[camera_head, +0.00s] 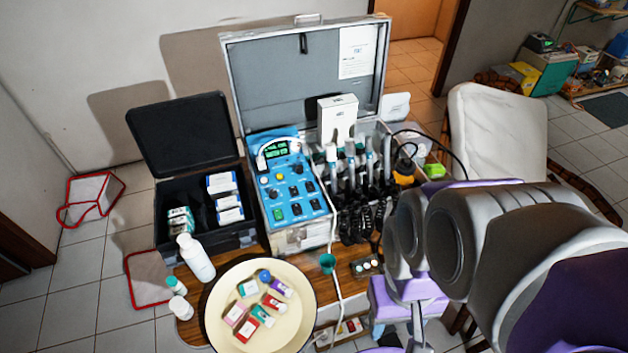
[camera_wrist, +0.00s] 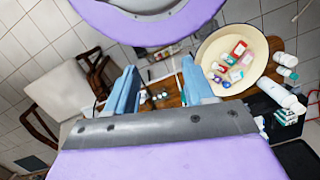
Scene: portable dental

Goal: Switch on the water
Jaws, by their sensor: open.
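The portable dental unit is an open silver case. Its blue control panel (camera_head: 279,201) carries a lit green display (camera_head: 276,149), a yellow button, and several dark knobs and switches. The labels are too small to read, so I cannot tell which control is for water or how it is set. My gripper (camera_wrist: 160,80) is open and empty between its two blue fingers in the wrist view. It is apart from the panel, over the area near the wooden table's front edge. In the head view my arm is at the right, and the fingertips are not clearly visible.
Handpieces (camera_head: 350,165) and coiled hoses stand right of the panel. An open black case (camera_head: 186,135) stands left; a white chair (camera_head: 497,125) stands right.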

